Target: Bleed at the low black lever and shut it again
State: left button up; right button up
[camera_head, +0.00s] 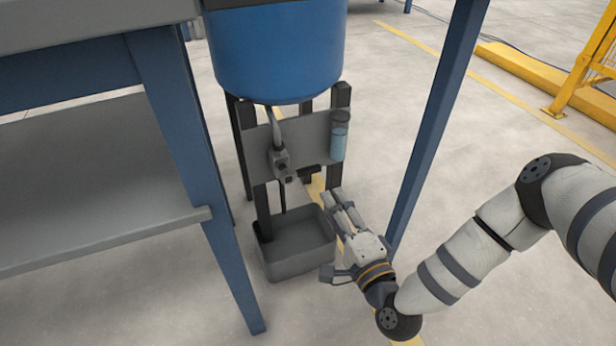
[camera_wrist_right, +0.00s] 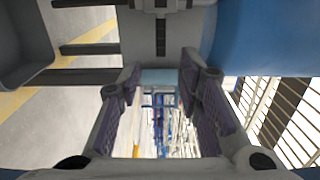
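A small black lever (camera_head: 310,173) sticks out low on the grey plate (camera_head: 309,140) under the blue tank (camera_head: 278,50). A grey valve body (camera_head: 281,160) with a thin dark pipe pointing down is left of it. My right gripper (camera_head: 335,200) is just below and to the right of the lever, above the bin's right edge. In the right wrist view my right gripper (camera_wrist_right: 160,78) has its fingers spread, with nothing held between them. A dark strip (camera_wrist_right: 160,38) lies ahead of the fingertips; I cannot tell if it is the lever. My left gripper is not in view.
A grey open bin (camera_head: 270,272) stands on the floor under the valve. A sight glass (camera_head: 339,138) with blue liquid is at the plate's right. Blue posts (camera_head: 425,140) and a grey bench shelf (camera_head: 90,200) flank the tank.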

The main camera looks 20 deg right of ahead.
aim_at(311, 172)
jog(key=w+b, duration=0.1)
jog(key=w, duration=0.2)
jog(key=w+b, duration=0.1)
jog(key=w, duration=0.2)
jog(key=w+b, duration=0.1)
jog(key=w, duration=0.3)
jog(key=shift+a+b, duration=0.3)
jog(key=shift+w+r, duration=0.1)
jog(key=shift+w, duration=0.15)
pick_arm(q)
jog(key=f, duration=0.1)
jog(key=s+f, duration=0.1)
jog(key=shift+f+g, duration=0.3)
pick_arm(e)
grip_shut()
